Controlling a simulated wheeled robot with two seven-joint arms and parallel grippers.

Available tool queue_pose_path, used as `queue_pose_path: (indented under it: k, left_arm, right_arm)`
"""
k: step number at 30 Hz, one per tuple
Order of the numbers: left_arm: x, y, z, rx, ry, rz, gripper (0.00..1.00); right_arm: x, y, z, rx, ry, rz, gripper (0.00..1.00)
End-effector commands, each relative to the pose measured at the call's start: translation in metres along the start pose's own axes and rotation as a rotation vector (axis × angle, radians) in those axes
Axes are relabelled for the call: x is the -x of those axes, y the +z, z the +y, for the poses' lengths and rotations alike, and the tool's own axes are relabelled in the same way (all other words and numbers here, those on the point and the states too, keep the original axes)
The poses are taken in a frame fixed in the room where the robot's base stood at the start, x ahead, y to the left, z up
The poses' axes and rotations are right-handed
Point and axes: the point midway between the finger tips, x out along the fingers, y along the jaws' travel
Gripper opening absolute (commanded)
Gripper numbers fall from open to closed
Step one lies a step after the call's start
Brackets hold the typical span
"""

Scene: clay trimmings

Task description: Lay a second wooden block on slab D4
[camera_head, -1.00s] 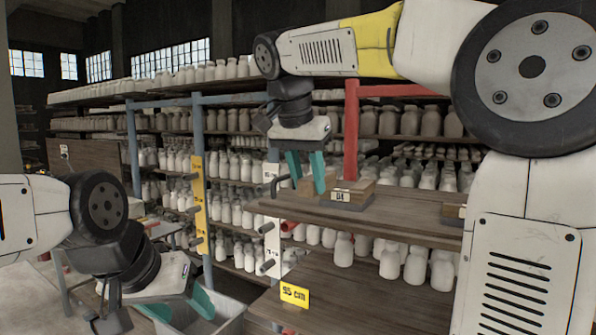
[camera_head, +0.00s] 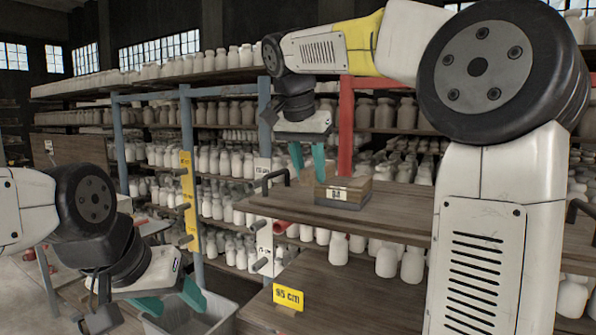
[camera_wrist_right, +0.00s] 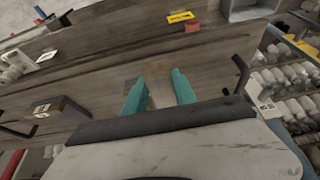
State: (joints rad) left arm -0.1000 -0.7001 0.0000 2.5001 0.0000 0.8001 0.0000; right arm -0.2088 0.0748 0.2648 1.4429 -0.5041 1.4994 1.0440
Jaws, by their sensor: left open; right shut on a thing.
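Slab D4, with a small white label (camera_head: 336,195), lies on the wooden shelf board. A tan wooden block (camera_head: 352,183) rests on it. My right gripper (camera_head: 307,165) is shut on a second wooden block, held just left of the slab in the head view. The held block (camera_wrist_right: 160,90) shows between the teal fingers in the right wrist view, partly hidden by them. A labelled slab (camera_wrist_right: 42,112) appears at left there, its label too small to read. My left gripper (camera_head: 170,299) is open and empty, low at the left.
The shelf board (camera_head: 395,213) has bare room right of the slab. A black handle (camera_head: 275,180) stands at its left end. A yellow "95 cm" sign (camera_head: 289,296) marks the lower board. A grey bin (camera_head: 205,320) is below my left gripper. Racks of pale jars fill the back.

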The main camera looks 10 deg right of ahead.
Motion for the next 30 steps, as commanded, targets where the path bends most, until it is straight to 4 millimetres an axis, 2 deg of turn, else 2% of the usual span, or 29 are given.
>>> queue_pose_path:
  k: [30]
  left_arm:
    - [0.0, 0.0, 0.0, 0.0, 0.0, 0.0, 0.58]
  right_arm:
    - [-0.036, -0.074, 0.0, -0.001, 0.0, 0.0, 0.0]
